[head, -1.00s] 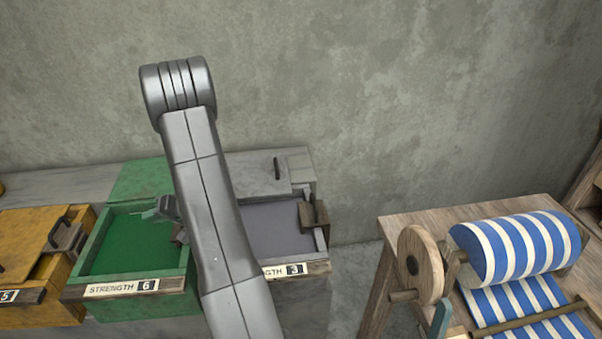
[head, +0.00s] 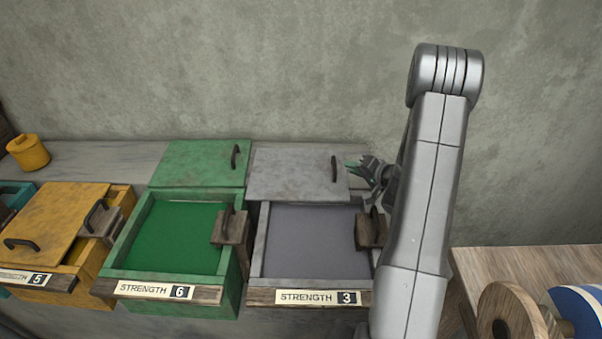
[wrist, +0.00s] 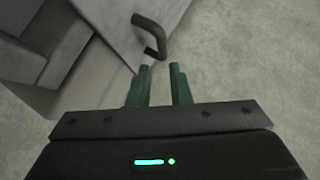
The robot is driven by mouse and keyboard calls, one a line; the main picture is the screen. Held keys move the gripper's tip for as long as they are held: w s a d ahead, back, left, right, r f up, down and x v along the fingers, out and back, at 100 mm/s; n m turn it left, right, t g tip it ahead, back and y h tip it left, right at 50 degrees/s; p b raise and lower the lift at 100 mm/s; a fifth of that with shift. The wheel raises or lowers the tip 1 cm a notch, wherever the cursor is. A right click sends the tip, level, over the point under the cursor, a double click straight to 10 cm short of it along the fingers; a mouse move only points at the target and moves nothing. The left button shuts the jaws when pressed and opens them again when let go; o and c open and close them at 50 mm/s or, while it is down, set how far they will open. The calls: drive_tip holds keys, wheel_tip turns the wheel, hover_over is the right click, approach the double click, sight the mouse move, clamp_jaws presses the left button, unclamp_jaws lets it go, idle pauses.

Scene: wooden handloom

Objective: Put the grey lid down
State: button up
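The grey lid (head: 280,174) lies flat behind the open grey box (head: 257,245), with its dark handle (head: 334,168) standing up near its right end. My gripper (head: 359,166) is just right of the lid's handle in the head view. In the wrist view, the two green fingers of my gripper (wrist: 159,68) are apart with nothing between them. The lid's handle (wrist: 152,36) is just beyond the fingertips, and part of the grey lid (wrist: 112,22) shows to its left. I cannot tell whether a finger touches the handle.
The open green box (head: 118,246) stands left of the grey one, its green lid (head: 200,165) lying behind it. A yellow box (head: 65,220) and a yellow pot (head: 28,152) are further left. A wooden loom (head: 510,265) stands at the right.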

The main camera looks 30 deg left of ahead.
sight(334, 162)
drive_tip(key=x, duration=0.9)
drive_tip(key=shift+s+a+r, duration=0.1)
drive_tip(key=shift+s+a, duration=0.05)
drive_tip(key=shift+s, duration=0.05)
clamp_jaws()
